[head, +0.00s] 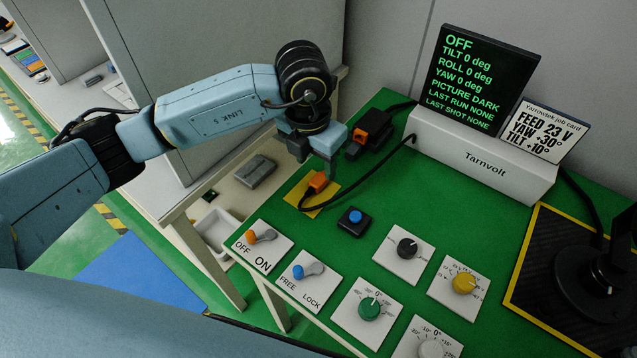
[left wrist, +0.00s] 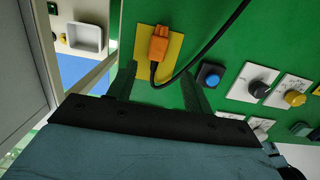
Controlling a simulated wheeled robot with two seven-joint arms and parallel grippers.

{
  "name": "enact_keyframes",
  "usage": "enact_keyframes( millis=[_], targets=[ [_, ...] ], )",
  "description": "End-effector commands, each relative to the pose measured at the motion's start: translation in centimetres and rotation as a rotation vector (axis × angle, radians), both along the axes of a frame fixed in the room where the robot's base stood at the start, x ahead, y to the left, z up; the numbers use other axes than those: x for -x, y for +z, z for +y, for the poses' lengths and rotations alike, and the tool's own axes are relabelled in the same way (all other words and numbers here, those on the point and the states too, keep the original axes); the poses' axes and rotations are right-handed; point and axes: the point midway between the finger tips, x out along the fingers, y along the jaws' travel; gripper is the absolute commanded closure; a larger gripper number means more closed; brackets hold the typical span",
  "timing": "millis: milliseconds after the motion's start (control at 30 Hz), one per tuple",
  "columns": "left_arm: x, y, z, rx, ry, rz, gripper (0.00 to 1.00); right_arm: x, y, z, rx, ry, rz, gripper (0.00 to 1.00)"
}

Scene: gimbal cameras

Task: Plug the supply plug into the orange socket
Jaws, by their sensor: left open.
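The orange supply plug (head: 317,181) with its black cable lies on a yellow patch (head: 331,191) on the green bench top. It also shows in the left wrist view (left wrist: 158,46), lying on the yellow patch ahead of the fingers. The orange socket (head: 360,135) is on a black block behind the plug, near the white Tarnvolt unit. My left gripper (head: 314,158) is just above and behind the plug. In the left wrist view its two fingers (left wrist: 158,85) are spread apart with nothing between them. My right gripper is not in view.
A blue button (head: 355,217) stands right of the plug. Levers marked OFF/ON (head: 262,237) and FREE/LOCK (head: 308,270) are on the front edge, with several knobs (head: 408,247) to the right. The display (head: 476,75) reads OFF; the job card (head: 548,132) reads FEED 23 V, YAW +30, TILT +10.

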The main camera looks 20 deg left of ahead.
Motion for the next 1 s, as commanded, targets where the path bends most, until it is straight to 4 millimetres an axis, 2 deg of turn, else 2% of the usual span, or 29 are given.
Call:
enact_keyframes(
  millis=[33, 67, 267, 533, 833, 867, 1000],
  targets=[
    [-0.1, -0.7, -0.1, 0.001, 0.001, 0.001, 0.49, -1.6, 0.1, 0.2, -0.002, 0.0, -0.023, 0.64],
    [-0.1, -1.0, -0.1, 0.0, 0.0, 0.0, 0.49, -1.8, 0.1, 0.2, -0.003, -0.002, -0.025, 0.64],
    [-0.3, -2.4, 0.0, 0.001, 0.0, 0.001, 0.49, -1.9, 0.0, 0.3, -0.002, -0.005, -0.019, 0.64],
    [-0.9, -6.1, 0.2, 0.0, 0.001, -0.001, 0.49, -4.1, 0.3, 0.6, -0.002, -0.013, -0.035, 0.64],
    [-1.0, -6.6, 0.2, 0.001, -0.001, -0.002, 0.49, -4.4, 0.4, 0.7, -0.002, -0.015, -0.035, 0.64],
    [-1.0, -6.6, 0.2, 0.001, -0.001, -0.002, 0.5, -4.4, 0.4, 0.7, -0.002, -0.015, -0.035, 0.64],
    [-1.0, -6.6, 0.2, 0.001, -0.001, -0.002, 0.69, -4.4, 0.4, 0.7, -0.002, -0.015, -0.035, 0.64]
  ],
)
